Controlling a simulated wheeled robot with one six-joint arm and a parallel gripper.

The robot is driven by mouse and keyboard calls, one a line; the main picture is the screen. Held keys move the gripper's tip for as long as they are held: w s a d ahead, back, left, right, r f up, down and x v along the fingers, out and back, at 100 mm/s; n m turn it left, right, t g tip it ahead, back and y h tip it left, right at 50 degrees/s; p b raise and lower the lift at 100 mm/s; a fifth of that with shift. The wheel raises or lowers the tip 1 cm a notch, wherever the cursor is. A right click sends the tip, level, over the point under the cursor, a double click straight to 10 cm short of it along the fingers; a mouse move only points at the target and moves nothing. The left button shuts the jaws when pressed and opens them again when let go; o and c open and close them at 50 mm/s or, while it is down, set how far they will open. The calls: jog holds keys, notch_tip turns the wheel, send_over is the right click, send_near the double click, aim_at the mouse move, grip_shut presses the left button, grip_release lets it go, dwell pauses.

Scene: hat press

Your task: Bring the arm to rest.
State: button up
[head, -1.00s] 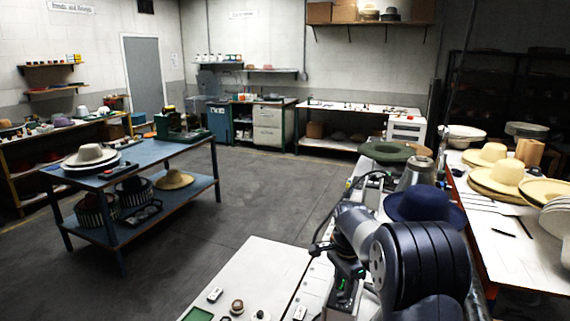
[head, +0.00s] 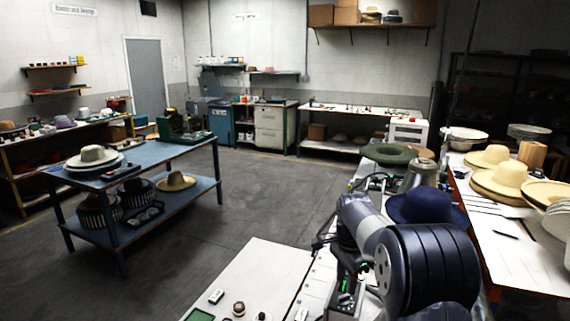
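My arm (head: 425,268) fills the lower right of the head view, with its large dark ribbed joint nearest the camera. A pale link runs from it up and left to a bend. Below the bend is a dark end part with small green lights, where my gripper (head: 346,284) appears to be. Its fingers cannot be made out, and I cannot tell whether it holds anything. The arm hides part of the bench behind it.
A dark blue hat (head: 427,204) sits just behind my arm. A white bench (head: 262,275) with small items lies left of it. Straw hats (head: 498,180) stand on the right table (head: 500,262). A blue table (head: 150,160) stands left; the floor (head: 260,195) between is clear.

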aim_at(344, 295)
notch_tip(344, 295, up, 6)
notch_tip(344, 295, down, 11)
jog(key=shift+r+p, duration=0.2)
jog(key=shift+p, duration=0.35)
jog(key=shift+m, duration=0.3)
jog(key=m, duration=0.5)
jog(key=shift+m, duration=0.3)
jog(key=m, duration=0.5)
jog(key=shift+m+b, duration=0.3)
jog(key=shift+b, duration=0.05)
notch_tip(344, 295, up, 10)
jog(key=b, duration=0.1)
jog(key=shift+f, duration=0.15)
